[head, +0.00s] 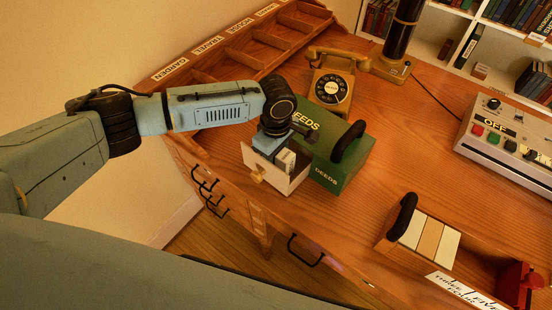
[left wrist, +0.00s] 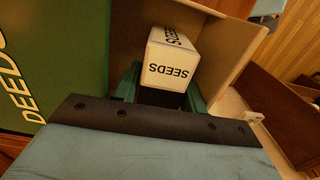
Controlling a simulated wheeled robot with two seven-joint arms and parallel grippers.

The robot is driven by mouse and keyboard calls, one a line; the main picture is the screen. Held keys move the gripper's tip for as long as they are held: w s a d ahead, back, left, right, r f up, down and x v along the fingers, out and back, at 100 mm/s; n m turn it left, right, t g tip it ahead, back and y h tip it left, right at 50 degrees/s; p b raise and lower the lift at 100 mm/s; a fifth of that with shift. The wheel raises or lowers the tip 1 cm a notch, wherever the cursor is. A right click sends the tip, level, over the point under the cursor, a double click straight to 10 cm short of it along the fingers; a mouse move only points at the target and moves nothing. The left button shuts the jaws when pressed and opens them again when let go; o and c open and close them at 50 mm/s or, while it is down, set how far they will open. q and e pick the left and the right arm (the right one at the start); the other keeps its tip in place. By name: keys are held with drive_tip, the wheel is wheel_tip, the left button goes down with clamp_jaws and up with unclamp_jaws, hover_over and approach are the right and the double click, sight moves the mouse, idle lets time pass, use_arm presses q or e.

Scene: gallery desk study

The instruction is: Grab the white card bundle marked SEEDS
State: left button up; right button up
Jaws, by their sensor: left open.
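The white card bundle marked SEEDS (left wrist: 172,68) stands in an open cream drawer (left wrist: 228,38) in the left wrist view. In the head view the bundle (head: 286,158) shows only in part, beside my gripper. My left gripper (head: 271,146) points down into the drawer (head: 284,183). In the left wrist view its two green fingers (left wrist: 162,92) are open, one on each side of the bundle. I cannot tell whether they touch it. The bundle's lower part is dark and partly hidden by the gripper's body. My right gripper is not in view.
A green box marked DEEDS (head: 345,172) with a black handle adjoins the drawer. A telephone (head: 332,86) and labelled compartments (head: 235,57) stand behind. The desk between is clear.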

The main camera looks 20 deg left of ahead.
use_arm(q)
drive_tip(key=c, duration=0.7)
drive_tip(key=shift+r, duration=0.15)
